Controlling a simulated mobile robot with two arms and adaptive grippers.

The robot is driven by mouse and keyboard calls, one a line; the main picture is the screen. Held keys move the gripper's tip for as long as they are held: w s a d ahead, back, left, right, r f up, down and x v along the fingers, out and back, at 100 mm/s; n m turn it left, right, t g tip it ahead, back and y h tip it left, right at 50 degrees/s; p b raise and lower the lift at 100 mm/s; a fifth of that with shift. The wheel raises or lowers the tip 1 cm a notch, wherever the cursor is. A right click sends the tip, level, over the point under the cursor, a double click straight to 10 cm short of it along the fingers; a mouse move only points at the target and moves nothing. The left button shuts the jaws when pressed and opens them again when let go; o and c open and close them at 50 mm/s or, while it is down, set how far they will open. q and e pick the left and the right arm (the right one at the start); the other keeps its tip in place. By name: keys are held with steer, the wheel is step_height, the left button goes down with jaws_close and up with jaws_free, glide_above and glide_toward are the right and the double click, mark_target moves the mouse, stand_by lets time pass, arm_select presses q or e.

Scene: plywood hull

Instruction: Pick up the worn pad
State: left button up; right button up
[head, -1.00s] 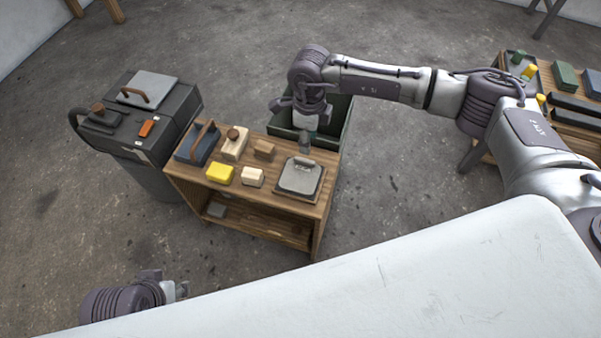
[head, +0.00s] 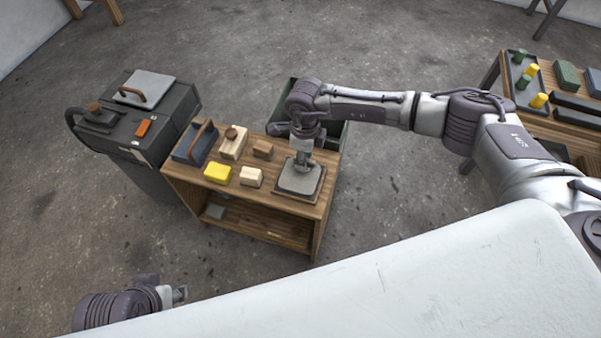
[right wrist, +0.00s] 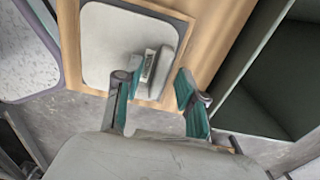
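The worn pad (head: 299,182) is a flat grey pad with rounded corners. It lies in a shallow wooden tray at the right end of the small wooden cart. In the right wrist view the pad (right wrist: 105,45) has a raised grey grip with a small label (right wrist: 150,66). My right gripper (head: 303,165) is just above the pad's far edge. In the right wrist view its two teal-lined fingers (right wrist: 155,88) are apart, one on each side of the grip's near end; contact cannot be told. My left gripper (head: 180,293) is low at the left; its fingers are too small to judge.
The cart top (head: 272,187) also holds a yellow block (head: 217,174), pale blocks and a blue-grey carrier (head: 194,142). A dark green bin (head: 337,133) stands behind the cart. Floor in front is clear.

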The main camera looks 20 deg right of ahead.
mark_target(313, 173)
jaws_close()
steer(key=shift+r, duration=0.15)
steer(key=shift+r, duration=0.25)
step_height(313, 173, up, 4)
steer(key=shift+f+p, duration=0.1)
steer(key=shift+p, duration=0.55)
steer(key=s+r, duration=0.1)
steer(key=s+d+r+p, duration=0.1)
steer(key=s, duration=0.1)
steer(key=shift+s+d, duration=0.2)
arm_select(q)
steer(key=p+x, duration=0.1)
steer(key=x, duration=0.4)
steer(key=shift+d+f, duration=0.1)
steer(key=shift+f, duration=0.1)
arm_select(e)
steer(key=s+d+r, duration=0.3)
steer(key=s+r, duration=0.1)
steer(key=s, duration=0.3)
steer(key=shift+s+r, duration=0.2)
steer(key=shift+s, duration=0.05)
